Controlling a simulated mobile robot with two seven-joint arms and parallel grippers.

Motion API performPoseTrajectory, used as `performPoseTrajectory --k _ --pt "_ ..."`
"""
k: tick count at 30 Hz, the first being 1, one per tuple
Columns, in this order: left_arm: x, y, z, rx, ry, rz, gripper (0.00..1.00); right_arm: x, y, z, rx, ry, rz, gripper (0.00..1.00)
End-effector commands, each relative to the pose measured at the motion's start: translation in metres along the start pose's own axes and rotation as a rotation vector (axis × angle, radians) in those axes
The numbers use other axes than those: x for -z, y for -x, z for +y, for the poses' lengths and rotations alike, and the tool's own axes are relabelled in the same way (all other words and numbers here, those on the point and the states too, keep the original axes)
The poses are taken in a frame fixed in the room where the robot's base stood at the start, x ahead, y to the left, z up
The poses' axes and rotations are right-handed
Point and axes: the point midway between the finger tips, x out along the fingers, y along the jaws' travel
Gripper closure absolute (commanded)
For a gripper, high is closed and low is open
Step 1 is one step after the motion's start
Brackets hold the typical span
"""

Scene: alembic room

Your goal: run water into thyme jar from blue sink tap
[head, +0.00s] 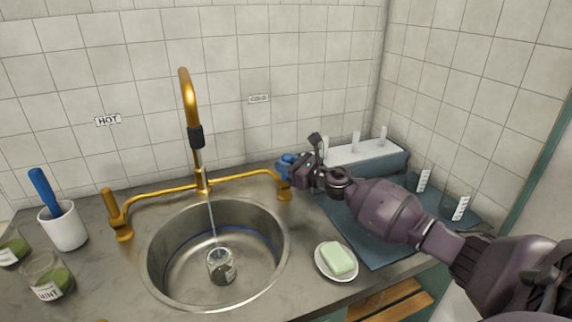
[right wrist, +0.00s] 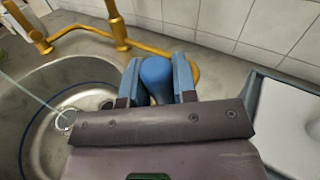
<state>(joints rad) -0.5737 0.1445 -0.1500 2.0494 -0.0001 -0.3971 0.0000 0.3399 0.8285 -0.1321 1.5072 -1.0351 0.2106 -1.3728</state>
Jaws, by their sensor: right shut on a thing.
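The glass jar (head: 221,266) stands in the round steel sink (head: 165,268). It holds something dark, and its label is too small to read. A thin water stream (head: 211,218) runs from the brass tap (head: 187,90) down to the jar. My right gripper (head: 291,167) is shut on this handle, with one finger on each side. The jar is partly seen at the left of the right wrist view (right wrist: 68,121). My left gripper is not in view.
The HOT handle (head: 112,205) is left of the sink. A white mortar (head: 64,228) with a blue pestle and a MINT jar (head: 47,278) stand at left. A soap dish (head: 322,262) sits right of the sink.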

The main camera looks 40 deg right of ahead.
Motion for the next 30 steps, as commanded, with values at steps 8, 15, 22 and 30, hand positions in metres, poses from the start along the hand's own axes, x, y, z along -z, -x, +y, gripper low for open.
performPoseTrajectory --k 8,15,22,30 --pt "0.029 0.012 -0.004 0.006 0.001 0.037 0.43 -0.011 -0.006 -0.004 -0.011 -0.044 0.067 1.0" --pt "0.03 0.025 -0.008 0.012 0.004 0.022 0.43 -0.009 -0.012 -0.007 -0.021 -0.099 0.147 1.0" --pt "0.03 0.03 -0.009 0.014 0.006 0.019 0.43 -0.002 -0.013 -0.009 -0.023 -0.122 0.184 1.0" --pt "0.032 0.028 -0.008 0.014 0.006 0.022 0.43 -0.001 -0.013 -0.009 -0.022 -0.124 0.185 1.0"
